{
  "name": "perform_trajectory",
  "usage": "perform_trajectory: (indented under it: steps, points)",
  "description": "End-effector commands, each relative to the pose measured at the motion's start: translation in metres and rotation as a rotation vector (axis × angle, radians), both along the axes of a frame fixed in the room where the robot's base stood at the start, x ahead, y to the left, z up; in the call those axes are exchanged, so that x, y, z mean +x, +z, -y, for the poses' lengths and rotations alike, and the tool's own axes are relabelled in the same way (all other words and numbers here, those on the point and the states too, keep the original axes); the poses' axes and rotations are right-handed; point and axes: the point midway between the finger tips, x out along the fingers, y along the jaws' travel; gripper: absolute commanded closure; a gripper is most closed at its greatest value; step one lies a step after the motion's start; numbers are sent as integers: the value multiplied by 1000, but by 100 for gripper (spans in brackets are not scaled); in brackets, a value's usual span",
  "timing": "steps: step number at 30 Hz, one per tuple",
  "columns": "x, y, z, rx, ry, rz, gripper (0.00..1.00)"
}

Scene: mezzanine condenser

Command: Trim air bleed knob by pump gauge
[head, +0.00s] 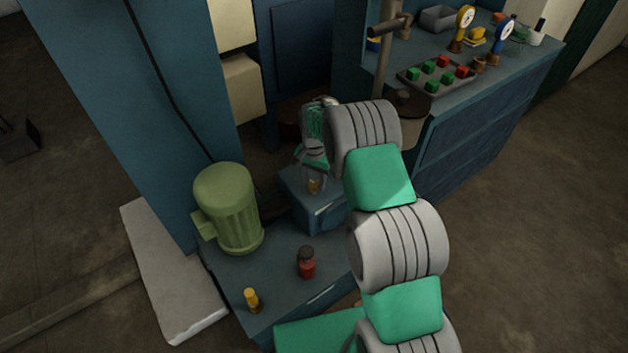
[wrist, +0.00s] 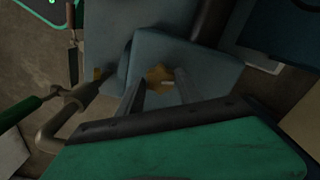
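A brass knob (head: 314,186) sits on a blue box (head: 322,214) beside the green motor. In the wrist view the knob (wrist: 158,78) looks lobed, with a pale mark on it. My gripper (head: 315,168) is just over it, pointing down. In the wrist view the two fingers of my gripper (wrist: 160,88) stand apart, one on each side of the knob, with a visible gap. I cannot tell whether either finger touches it. I cannot make out a gauge next to this knob. Two dial gauges, yellow (head: 465,17) and blue (head: 505,29), stand on the far bench.
A green motor (head: 230,210), a red jar with a dark lid (head: 306,263) and a small brass fitting (head: 253,300) stand on the near blue base. A pipe with a handle (head: 390,28) rises behind my arm. A button panel (head: 436,73) lies on the far bench.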

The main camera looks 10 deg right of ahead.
Motion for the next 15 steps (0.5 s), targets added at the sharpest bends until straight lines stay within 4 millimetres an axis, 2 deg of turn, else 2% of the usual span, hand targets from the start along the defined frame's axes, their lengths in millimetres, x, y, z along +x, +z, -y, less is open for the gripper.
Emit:
perform_trajectory:
  steps: [2,15]
  points:
    - [0,0,0,0,0,0,65]
    - [0,0,0,0,0,0,100]
